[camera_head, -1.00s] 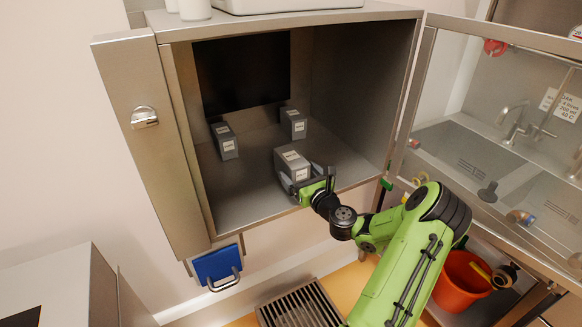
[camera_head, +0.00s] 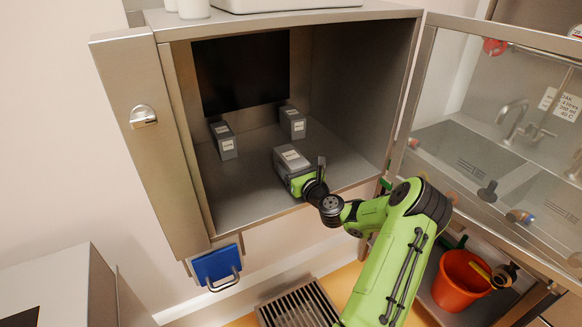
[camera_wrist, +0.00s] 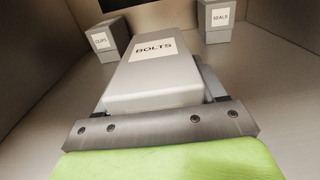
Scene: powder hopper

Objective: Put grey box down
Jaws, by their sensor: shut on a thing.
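The grey box (camera_head: 291,163), labelled BOLTS, is at the front middle of the open steel cabinet (camera_head: 250,205), at or just over its floor; I cannot tell if it touches. My gripper (camera_head: 301,184) reaches in from the front right and is shut on this box. In the wrist view the box (camera_wrist: 155,92) fills the middle, just beyond the gripper's bracket (camera_wrist: 160,124). The fingers are mostly hidden.
Two other grey boxes stand further back: CLIPS (camera_wrist: 106,41) at left and SEALS (camera_wrist: 215,20) at right. The glazed door (camera_head: 420,90) stands open at right. A blue dustpan-like item (camera_head: 217,264) hangs below. Cabinet floor is free around the held box.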

